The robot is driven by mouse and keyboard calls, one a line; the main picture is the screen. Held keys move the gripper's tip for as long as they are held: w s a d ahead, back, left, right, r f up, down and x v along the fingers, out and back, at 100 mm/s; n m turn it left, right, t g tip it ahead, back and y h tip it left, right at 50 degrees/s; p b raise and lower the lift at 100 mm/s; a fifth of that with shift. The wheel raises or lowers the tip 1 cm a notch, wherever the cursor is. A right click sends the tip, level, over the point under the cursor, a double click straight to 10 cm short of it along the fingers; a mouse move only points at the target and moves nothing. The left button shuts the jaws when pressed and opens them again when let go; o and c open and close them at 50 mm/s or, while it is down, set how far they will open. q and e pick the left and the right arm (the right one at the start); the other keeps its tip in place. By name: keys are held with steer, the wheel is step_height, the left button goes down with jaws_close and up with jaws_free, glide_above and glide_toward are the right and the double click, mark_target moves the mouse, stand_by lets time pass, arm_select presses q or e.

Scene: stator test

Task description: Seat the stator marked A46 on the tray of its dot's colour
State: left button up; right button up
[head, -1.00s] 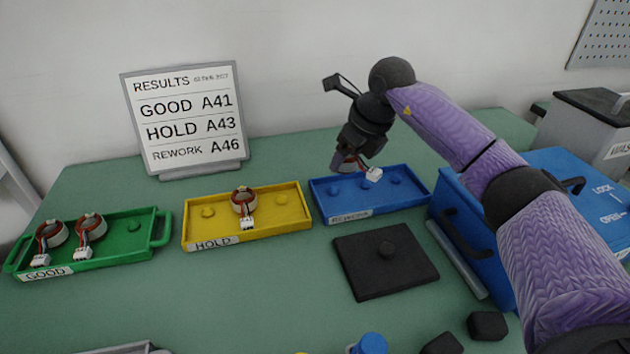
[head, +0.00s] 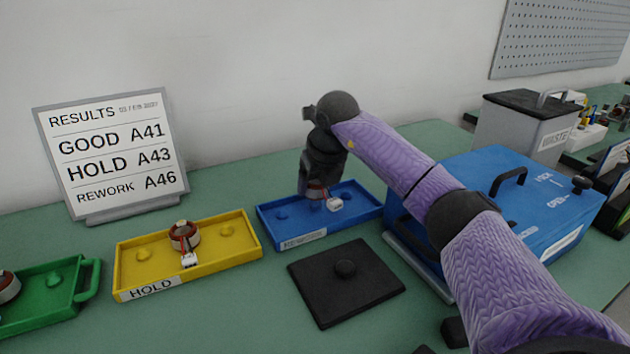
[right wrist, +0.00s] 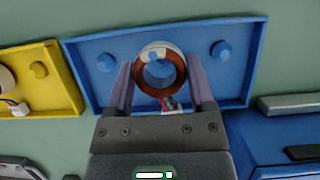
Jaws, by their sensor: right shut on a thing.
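The results board (head: 112,150) pairs REWORK with A46. My right gripper (head: 316,186) is shut on a copper-wound stator (head: 317,193) with a white connector, at the middle of the blue tray (head: 305,238). In the right wrist view the fingers (right wrist: 160,75) grip the stator's ring (right wrist: 141,72) from both sides, and the tray's middle peg (right wrist: 158,70) shows through its bore. I cannot tell whether the ring rests on the tray floor. No A46 mark or dot is readable on it. My left gripper is not in view.
The yellow HOLD tray (head: 130,270) bears a stator (head: 184,237) on its middle peg. The green tray (head: 88,282) is cut off at left.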

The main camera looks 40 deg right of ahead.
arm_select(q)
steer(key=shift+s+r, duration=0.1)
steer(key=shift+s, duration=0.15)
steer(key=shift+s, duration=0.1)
arm_select(e)
steer(key=shift+f, duration=0.3)
steer(key=shift+f+b, duration=0.3)
steer(key=shift+f, duration=0.2)
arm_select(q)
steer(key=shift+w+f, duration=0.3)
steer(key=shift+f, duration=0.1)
arm_select(e)
steer(key=shift+f, duration=0.1)
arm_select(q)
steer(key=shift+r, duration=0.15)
arm_select(e)
steer(key=shift+f, duration=0.15)
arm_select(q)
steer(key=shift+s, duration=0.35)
arm_select(e)
steer(key=shift+f, duration=0.1)
steer(key=o, duration=1.2)
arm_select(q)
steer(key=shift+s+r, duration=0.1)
arm_select(e)
steer(key=shift+o, duration=0.2)
